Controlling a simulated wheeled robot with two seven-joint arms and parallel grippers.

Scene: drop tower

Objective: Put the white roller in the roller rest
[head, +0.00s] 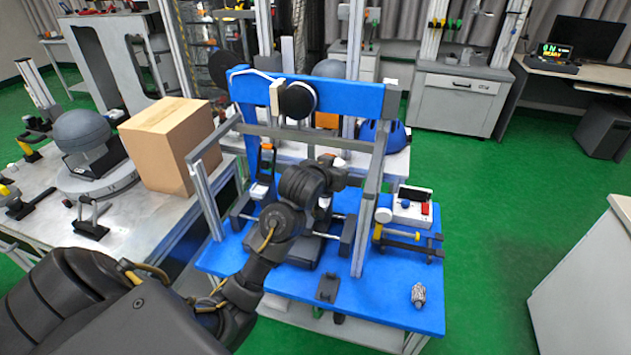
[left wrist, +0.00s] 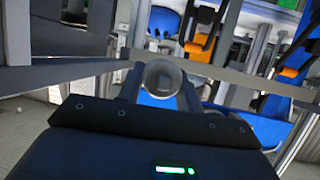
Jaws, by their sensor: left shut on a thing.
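My left gripper (head: 328,172) is inside the grey frame of the blue drop tower, its fingers mostly hidden by my own wrist in the head view. In the left wrist view the gripper (left wrist: 162,90) is shut on a round pale thing seen end-on, which looks like the white roller (left wrist: 162,76). A small white patch shows beside the hand in the head view, but I cannot tell if it is the roller. I cannot pick out the roller rest for certain. My right gripper is not in view.
The grey upright (head: 368,205) and crossbar (head: 300,136) of the tower stand close around my left arm. A control box (head: 411,207) and yellow-and-black clamps (head: 405,240) are at right on the blue base (head: 365,308). A cardboard box (head: 165,140) stands at left.

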